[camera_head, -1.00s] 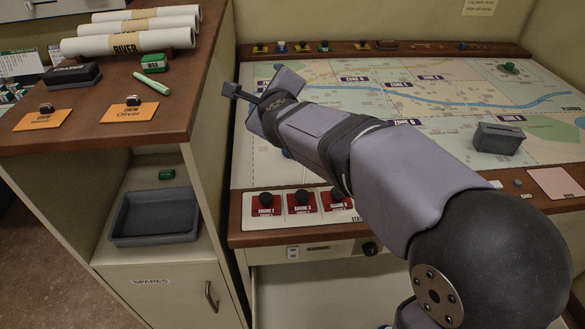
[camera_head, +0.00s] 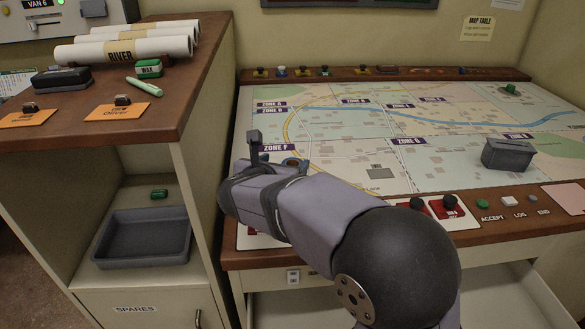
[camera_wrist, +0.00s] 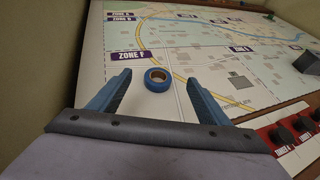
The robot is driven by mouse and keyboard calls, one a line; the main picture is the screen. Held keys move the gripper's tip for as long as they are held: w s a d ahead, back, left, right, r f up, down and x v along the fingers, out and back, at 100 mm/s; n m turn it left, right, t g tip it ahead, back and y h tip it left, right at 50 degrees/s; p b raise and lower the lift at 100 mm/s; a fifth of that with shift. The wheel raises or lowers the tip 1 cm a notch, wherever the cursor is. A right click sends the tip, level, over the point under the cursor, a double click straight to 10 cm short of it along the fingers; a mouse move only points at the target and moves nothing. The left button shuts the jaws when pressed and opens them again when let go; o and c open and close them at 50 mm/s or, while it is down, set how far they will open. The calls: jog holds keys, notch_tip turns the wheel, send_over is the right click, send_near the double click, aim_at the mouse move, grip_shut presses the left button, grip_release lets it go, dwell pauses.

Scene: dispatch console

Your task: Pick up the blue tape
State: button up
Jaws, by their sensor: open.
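The blue tape (camera_wrist: 155,83) is a small roll with a tan inner ring, lying flat on the map near the ZONE F label. In the head view the tape (camera_head: 296,162) is partly hidden behind my arm, near the map's left side. My gripper (camera_wrist: 158,82) is open and empty. Its two blue-grey fingers appear on either side of the tape in the wrist view, with gaps on both sides. In the head view my gripper (camera_head: 262,148) is just left of the tape; its height above the map is unclear.
A dark grey box (camera_head: 507,155) stands on the map (camera_head: 430,180) at the right. Red-based engine buttons (camera_head: 449,205) line the front wooden edge, partly behind my arm. Left is a taller cabinet (camera_head: 170,110) with rolled maps (camera_head: 125,48). The map around the tape is clear.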

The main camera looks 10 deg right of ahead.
jog(key=shift+f, duration=1.55)
jog(key=shift+p+x, duration=0.55)
jog(key=shift+x, duration=3.1)
jog(key=c, duration=1.2)
jog(key=shift+o, duration=0.2)
jog(key=shift+r, duration=0.15)
notch_tip(320, 180, up, 10)
jog(key=p, duration=0.2)
